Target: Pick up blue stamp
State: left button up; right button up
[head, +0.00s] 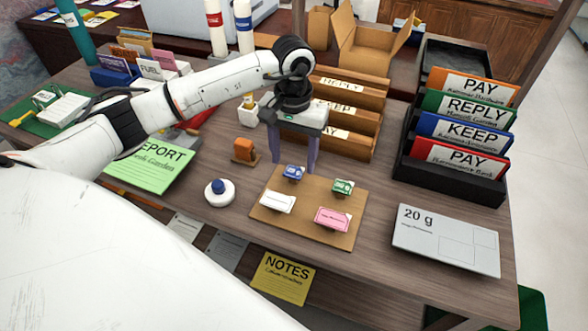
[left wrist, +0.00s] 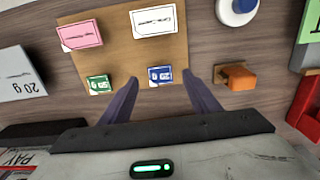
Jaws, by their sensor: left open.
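The blue stamp (head: 294,173) sits at the back left corner of a tan board (head: 271,216), next to a green stamp (head: 342,187), a white one (head: 278,202) and a pink one (head: 333,218). My left gripper (head: 295,168) points down above the back edge of the board, its two purple fingers apart. In the left wrist view the blue stamp (left wrist: 160,75) lies just beyond and between the open fingertips (left wrist: 165,78), nearer the right one. The green stamp (left wrist: 98,83) is by the left fingertip. The gripper is empty. My right gripper is not in view.
An orange-brown block (head: 243,150) and a white round pot with a blue top (head: 219,191) stand left of the board. A wooden sorter (head: 345,110) is behind the gripper. A black rack of folders (head: 452,183) and a 20 g scale (head: 445,240) are at right.

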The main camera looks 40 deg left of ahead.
aim_at(293, 173)
pick_arm(q)
notch_tip(293, 173, down, 3)
jog(key=shift+s+r, duration=0.1)
jog(key=shift+r, duration=0.1)
jog(key=shift+f+b, duration=0.25)
jog(key=shift+b, duration=0.1)
dwell(0.5)
jog(key=c, duration=1.1)
